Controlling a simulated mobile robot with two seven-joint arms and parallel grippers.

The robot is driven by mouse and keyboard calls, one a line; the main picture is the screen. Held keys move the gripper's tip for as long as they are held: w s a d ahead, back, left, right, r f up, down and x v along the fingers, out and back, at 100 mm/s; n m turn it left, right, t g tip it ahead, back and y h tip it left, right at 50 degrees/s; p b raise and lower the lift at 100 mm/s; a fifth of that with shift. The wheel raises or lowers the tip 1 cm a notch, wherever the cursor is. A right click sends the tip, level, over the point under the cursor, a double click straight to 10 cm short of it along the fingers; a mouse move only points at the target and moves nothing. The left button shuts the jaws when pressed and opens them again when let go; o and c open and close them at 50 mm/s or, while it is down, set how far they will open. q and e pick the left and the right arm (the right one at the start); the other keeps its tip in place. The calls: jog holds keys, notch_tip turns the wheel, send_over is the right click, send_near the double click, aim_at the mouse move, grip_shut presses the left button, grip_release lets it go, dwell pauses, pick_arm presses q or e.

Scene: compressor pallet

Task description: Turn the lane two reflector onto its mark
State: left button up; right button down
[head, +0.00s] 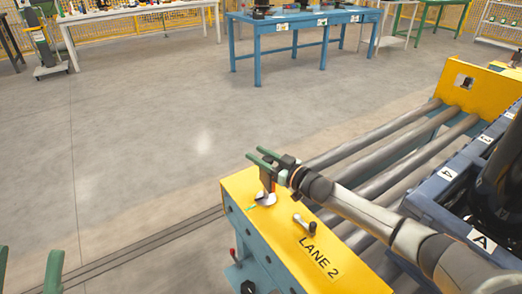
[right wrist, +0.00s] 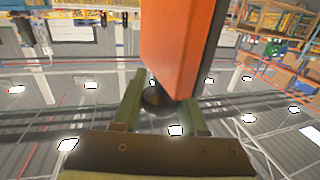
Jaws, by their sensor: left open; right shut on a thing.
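The lane two reflector (head: 267,179) stands upright on a pale round base (head: 265,198) on top of the yellow LANE 2 housing (head: 300,262). In the head view its dark side shows; in the right wrist view it is an orange block (right wrist: 178,45). My right gripper (head: 265,155) is shut on the reflector, its green fingers at the upper part. A small green mark (head: 251,207) lies on the yellow top beside the base, to its left. Which way the reflector faces relative to it is hard to tell. My left gripper (head: 28,270) is open and empty at the lower left.
A small metal handle (head: 303,223) sits on the yellow top near the LANE 2 label. Conveyor rollers (head: 375,150) run back to another yellow housing (head: 485,88). A blue table (head: 305,20) stands far back. The floor left of the housing is clear.

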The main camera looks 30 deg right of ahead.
jog(key=shift+a+r+n+g+y, duration=0.1)
jog(key=shift+a+n+g+y, duration=0.15)
jog(key=shift+n+y, duration=0.3)
jog(key=shift+a+n+g+y, duration=0.1)
jog(key=shift+n+g+y, duration=0.25)
jog(key=shift+y, duration=0.3)
jog(key=shift+c, duration=2.2)
grip_release()
jog(key=shift+d, duration=0.1)
jog(key=shift+s, duration=0.1)
